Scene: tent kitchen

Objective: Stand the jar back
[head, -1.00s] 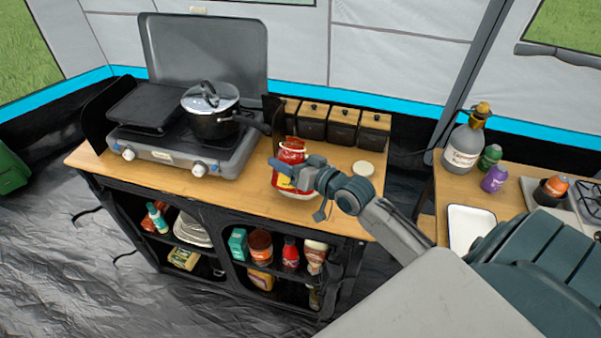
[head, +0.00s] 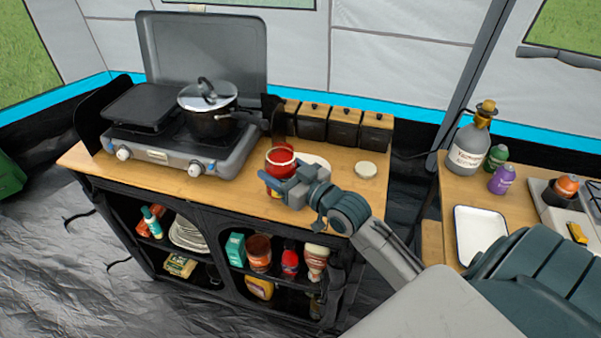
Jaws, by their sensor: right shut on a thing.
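The red jar (head: 279,163) is at the front of the wooden counter, right of the stove. Its round, pale-rimmed top faces up toward me, and it looks about upright. My right gripper (head: 284,184) is shut on the jar from the front right and hides its lower part. I cannot tell whether the jar's base touches the counter. A white dish (head: 314,162) lies just behind and right of the jar, partly hidden by my gripper. A round cream lid (head: 366,169) lies flat farther right. My left gripper is not in view.
The stove (head: 180,147) with a lidded pot (head: 210,122) stands on the left. Several dark canisters (head: 344,130) line the back edge. Shelves below hold bottles and plates. A side table at right carries a large bottle (head: 468,145) and a white tray (head: 479,232).

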